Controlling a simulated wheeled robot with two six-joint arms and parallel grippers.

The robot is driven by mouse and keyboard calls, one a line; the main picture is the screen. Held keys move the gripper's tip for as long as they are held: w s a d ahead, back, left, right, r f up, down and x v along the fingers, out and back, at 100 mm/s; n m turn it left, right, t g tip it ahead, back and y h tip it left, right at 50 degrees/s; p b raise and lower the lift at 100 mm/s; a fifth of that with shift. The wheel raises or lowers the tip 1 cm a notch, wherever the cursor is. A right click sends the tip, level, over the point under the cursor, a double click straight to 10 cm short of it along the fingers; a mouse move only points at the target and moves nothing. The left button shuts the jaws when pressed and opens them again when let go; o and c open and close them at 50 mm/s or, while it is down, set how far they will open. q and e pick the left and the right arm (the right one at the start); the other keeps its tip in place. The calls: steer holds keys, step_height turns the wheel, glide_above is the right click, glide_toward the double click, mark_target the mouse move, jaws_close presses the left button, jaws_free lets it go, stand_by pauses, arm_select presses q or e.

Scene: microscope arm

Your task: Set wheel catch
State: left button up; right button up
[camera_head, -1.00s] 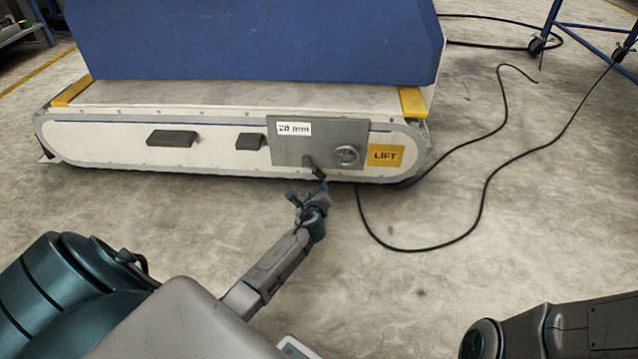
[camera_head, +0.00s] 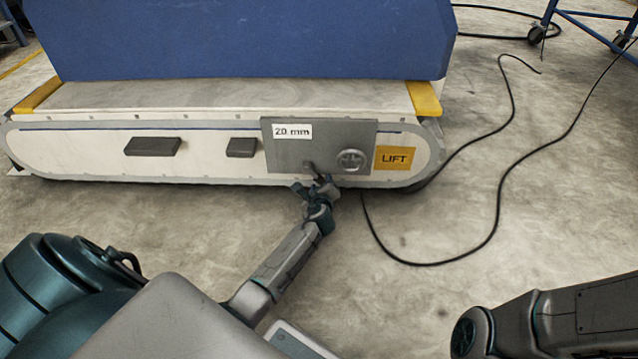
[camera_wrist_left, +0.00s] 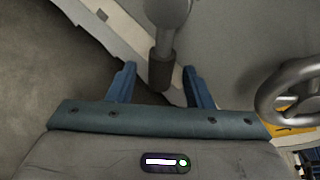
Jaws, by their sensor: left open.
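A grey panel (camera_head: 285,150) with a "20 mm" label sits on the side of the white machine base. A short lever (camera_wrist_left: 164,45) with a dark grip end sticks out from the panel, and it also shows at the panel's lower part in the head view (camera_head: 309,167). My left gripper (camera_wrist_left: 160,80) is open, with the lever's dark end between its two blue fingers; I cannot tell whether they touch it. In the head view the gripper (camera_head: 315,184) partly hides the lever. A round handwheel (camera_head: 351,161) is to the right of the lever, and it shows in the wrist view (camera_wrist_left: 268,100).
A yellow LIFT plate (camera_head: 394,158) is right of the panel. Two dark blocks (camera_head: 152,147) are on the base's side to the left. A black cable (camera_head: 497,190) lies on the floor at right. The floor in front is mostly clear.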

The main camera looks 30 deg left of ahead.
arm_select(q)
jaws_close()
steer(key=shift+r, duration=0.15)
steer(key=r+n, duration=0.1)
steer(key=d+r+n+t+h+p, duration=0.1)
steer(key=n, duration=0.1)
steer(key=w+r+n+h, duration=0.1)
steer(key=n, duration=0.1)
steer(key=shift+d+r+t, duration=0.15)
steer(key=shift+d+t, duration=0.15)
steer(key=shift+r+n+t+h, duration=0.4)
steer(key=shift+r+n, duration=0.35)
steer(key=shift+n, duration=0.55)
jaws_free()
